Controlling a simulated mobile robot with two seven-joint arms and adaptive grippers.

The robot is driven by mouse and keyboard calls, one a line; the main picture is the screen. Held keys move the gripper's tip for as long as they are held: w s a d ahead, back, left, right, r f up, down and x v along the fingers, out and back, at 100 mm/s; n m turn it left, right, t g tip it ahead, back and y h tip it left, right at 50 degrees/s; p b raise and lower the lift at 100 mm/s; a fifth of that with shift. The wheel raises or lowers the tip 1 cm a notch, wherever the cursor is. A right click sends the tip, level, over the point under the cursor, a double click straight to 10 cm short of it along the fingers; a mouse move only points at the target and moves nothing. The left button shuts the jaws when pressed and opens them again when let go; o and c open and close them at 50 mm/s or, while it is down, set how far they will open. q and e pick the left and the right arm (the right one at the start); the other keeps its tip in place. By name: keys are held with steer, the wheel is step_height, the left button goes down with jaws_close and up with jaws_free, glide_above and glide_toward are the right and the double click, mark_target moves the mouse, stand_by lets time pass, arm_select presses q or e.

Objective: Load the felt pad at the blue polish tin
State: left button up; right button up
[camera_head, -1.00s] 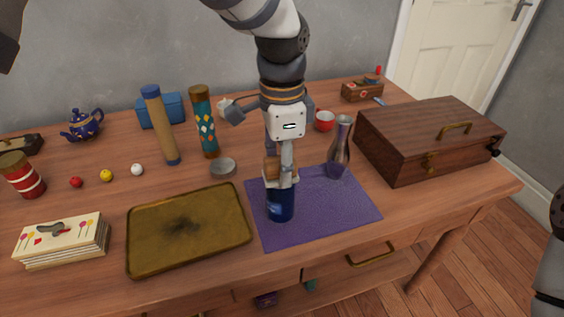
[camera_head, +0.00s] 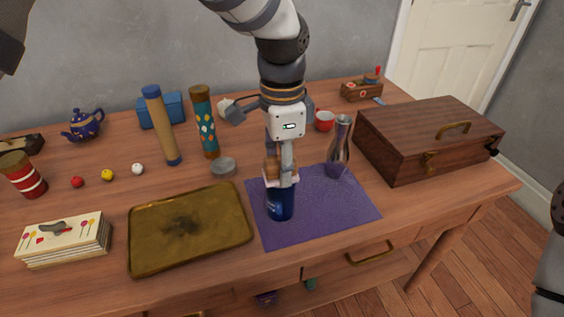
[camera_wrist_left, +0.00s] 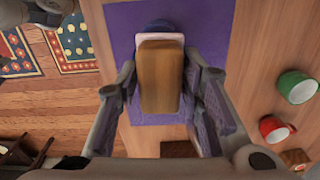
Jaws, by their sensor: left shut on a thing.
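The blue polish tin (camera_head: 281,208) stands on the purple mat (camera_head: 335,217). My left gripper (camera_head: 281,177) points down right above it, shut on the felt pad (camera_head: 271,169), a wooden-backed block with a pale face. In the left wrist view the block (camera_wrist_left: 160,78) sits between the fingers, with its pale pink edge towards the tin. Part of the blue tin (camera_wrist_left: 160,25) shows behind the pad. The gripper and pad hide the tin's top, so I cannot tell whether the pad touches it. My right gripper is not in view.
A silvery vase (camera_head: 339,155) stands at the mat's back edge. A brass tray (camera_head: 150,255) lies left of the mat, with a small grey tin (camera_head: 223,167) behind. A wooden chest (camera_head: 425,140) stands to the right. The mat's front right is clear.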

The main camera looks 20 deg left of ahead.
arm_select(q)
steer(key=shift+f, duration=0.1)
step_height(320, 180, up, 6)
steer(key=shift+f+p, duration=0.25)
steer(key=shift+p, duration=0.4)
steer(key=shift+r, duration=0.85)
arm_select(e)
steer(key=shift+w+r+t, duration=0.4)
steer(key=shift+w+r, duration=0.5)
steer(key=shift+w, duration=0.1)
arm_select(q)
steer(key=shift+s+f, duration=0.1)
steer(key=shift+f, duration=0.05)
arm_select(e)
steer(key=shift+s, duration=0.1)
